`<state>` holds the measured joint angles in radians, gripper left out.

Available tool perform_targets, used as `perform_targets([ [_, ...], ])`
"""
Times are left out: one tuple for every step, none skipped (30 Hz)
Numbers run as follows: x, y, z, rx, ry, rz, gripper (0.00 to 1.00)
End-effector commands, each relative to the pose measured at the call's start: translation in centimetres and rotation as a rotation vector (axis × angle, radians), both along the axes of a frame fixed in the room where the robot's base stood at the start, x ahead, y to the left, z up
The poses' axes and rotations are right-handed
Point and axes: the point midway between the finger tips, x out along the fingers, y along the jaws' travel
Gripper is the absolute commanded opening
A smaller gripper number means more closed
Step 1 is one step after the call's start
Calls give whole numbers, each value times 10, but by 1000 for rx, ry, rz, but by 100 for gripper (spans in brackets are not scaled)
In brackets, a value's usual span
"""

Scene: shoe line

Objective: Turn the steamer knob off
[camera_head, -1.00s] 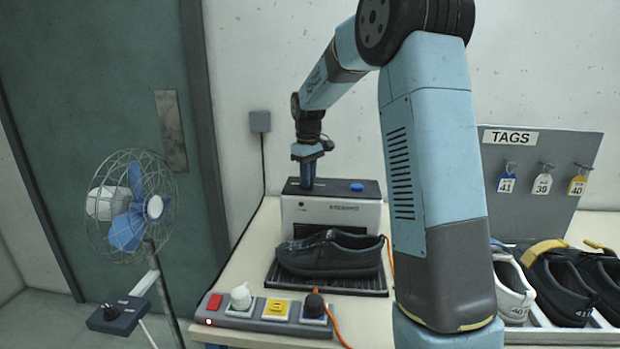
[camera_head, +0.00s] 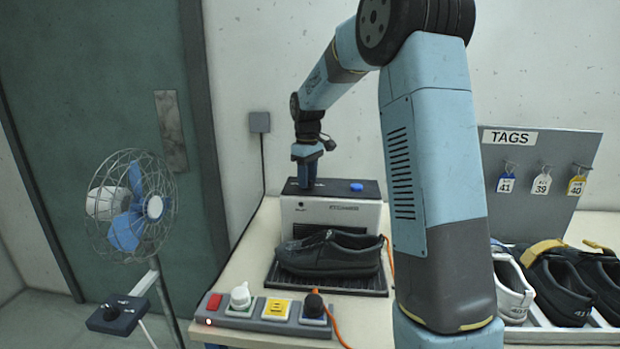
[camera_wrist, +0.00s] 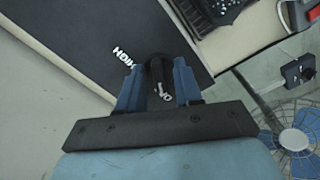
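The steamer (camera_head: 330,213) is a white box with a dark top, standing on the bench behind a black shoe (camera_head: 330,255). My gripper (camera_head: 306,183) points straight down at the left part of its top. In the wrist view, a dark knob (camera_wrist: 158,72) stands between the two blue fingers of my gripper (camera_wrist: 158,84), which lie against its sides. The word HIGH shows on the steamer top (camera_wrist: 75,38) left of the knob. Lettering near the fingers is partly hidden, and I cannot read the knob's setting. From the head camera the fingers cover the knob.
A blue button (camera_head: 357,187) is on the steamer top, right of my gripper. A fan (camera_head: 130,207) stands left; a tag board (camera_head: 540,170) and several shoes are right.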

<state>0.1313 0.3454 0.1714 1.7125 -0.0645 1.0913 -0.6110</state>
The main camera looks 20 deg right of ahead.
Motion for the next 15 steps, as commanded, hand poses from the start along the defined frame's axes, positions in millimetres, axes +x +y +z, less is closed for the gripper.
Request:
perform_targets([
  [0, 0, 0, 0, 0, 0, 38],
  [0, 0, 0, -1, -1, 0, 38],
  [0, 0, 0, 0, -1, -1, 38],
  [0, 0, 0, 0, -1, -1, 38],
  [0, 0, 0, 0, -1, -1, 38],
  [0, 0, 0, 0, -1, -1, 38],
  [1, 0, 0, 0, -1, -1, 38],
  [1, 0, 1, 0, -1, -1, 38],
  [1, -1, 2, -1, -2, -1, 38],
  [1, -1, 3, 0, -3, -1, 38],
  [1, -1, 6, 0, -3, -1, 38],
  [1, -1, 9, -1, -3, -1, 38],
  [1, -1, 13, -1, -3, -2, 38],
  [1, -1, 17, 0, -4, -2, 38],
  [1, -1, 23, -1, -6, -2, 38],
])
